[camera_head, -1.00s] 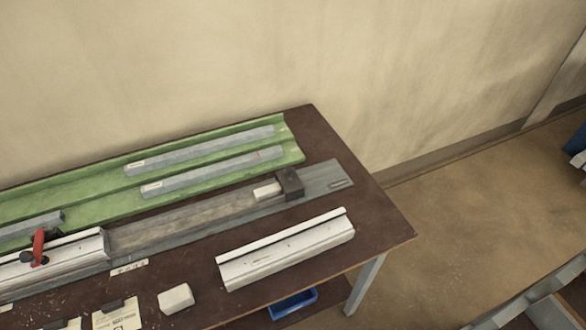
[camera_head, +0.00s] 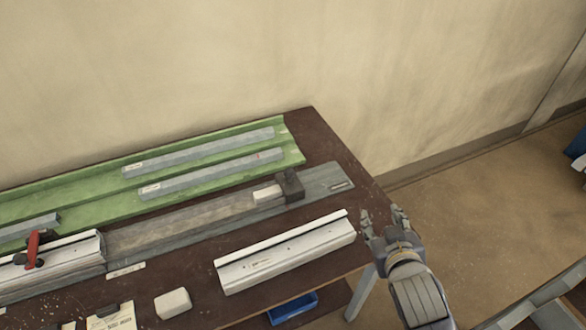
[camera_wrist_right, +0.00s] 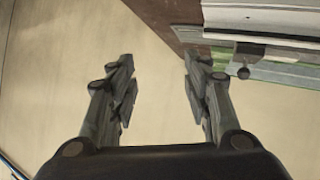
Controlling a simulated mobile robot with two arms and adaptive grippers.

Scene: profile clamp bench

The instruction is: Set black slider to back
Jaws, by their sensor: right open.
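The black slider (camera_head: 291,186) is a dark block on the long grey rail (camera_head: 225,217), near the rail's right end. A small white block (camera_head: 267,193) sits against its left side. My right gripper (camera_head: 385,218) is open and empty, at the right edge of the table, apart from the slider and to its lower right. In the right wrist view the two fingers (camera_wrist_right: 155,75) stand apart with only floor between them. A dark piece with a round knob (camera_wrist_right: 244,72), probably the slider, shows there at the upper right. My left gripper is not in view.
A white profile (camera_head: 285,255) lies on the brown table (camera_head: 388,226) between the rail and the front edge. A green tray (camera_head: 90,208) with grey bars lies behind the rail. A red-handled clamp (camera_head: 33,248) is at the left. A white block (camera_head: 173,303) lies in front.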

